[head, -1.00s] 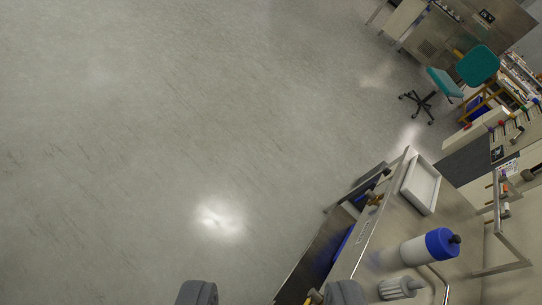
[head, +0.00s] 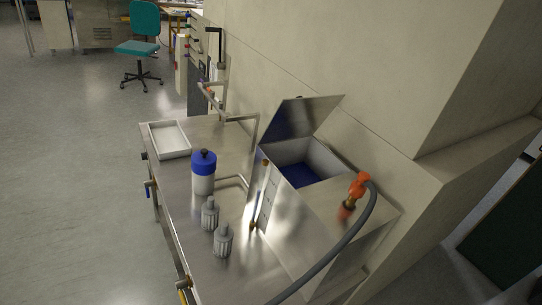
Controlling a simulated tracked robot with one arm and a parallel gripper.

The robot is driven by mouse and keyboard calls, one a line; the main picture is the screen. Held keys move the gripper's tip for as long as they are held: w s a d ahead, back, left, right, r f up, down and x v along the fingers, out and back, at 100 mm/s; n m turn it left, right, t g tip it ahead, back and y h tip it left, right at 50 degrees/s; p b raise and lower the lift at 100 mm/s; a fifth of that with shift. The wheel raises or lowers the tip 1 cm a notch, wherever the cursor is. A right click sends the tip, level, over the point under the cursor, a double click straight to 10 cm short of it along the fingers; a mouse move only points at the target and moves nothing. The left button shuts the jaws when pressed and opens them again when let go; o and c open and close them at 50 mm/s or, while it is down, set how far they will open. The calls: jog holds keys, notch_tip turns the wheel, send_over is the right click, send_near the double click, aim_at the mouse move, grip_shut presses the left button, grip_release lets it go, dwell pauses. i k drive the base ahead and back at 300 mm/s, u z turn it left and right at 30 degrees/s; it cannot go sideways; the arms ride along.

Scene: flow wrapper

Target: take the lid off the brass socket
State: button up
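My gripper is not in the current view. A small brass-coloured fitting (head: 184,282) sits at the front edge of the steel bench (head: 165,205), low in the picture; a yellow piece shows below it. Another brass-coloured part (head: 347,207) shows under an orange hose end (head: 360,185) on the steel housing at the right. It is blurred. I cannot tell which of these is the brass socket, and no lid can be made out on either.
A blue-and-white bottle (head: 203,172), two grey ribbed fittings (head: 222,240) and a white tray (head: 170,139) stand on the bench. A steel box with a raised flap (head: 305,117) and a grey hose (head: 345,240) are at right. Open floor (head: 70,180) lies left.

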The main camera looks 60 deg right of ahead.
aim_at(356, 190)
jog(key=z, duration=0.8)
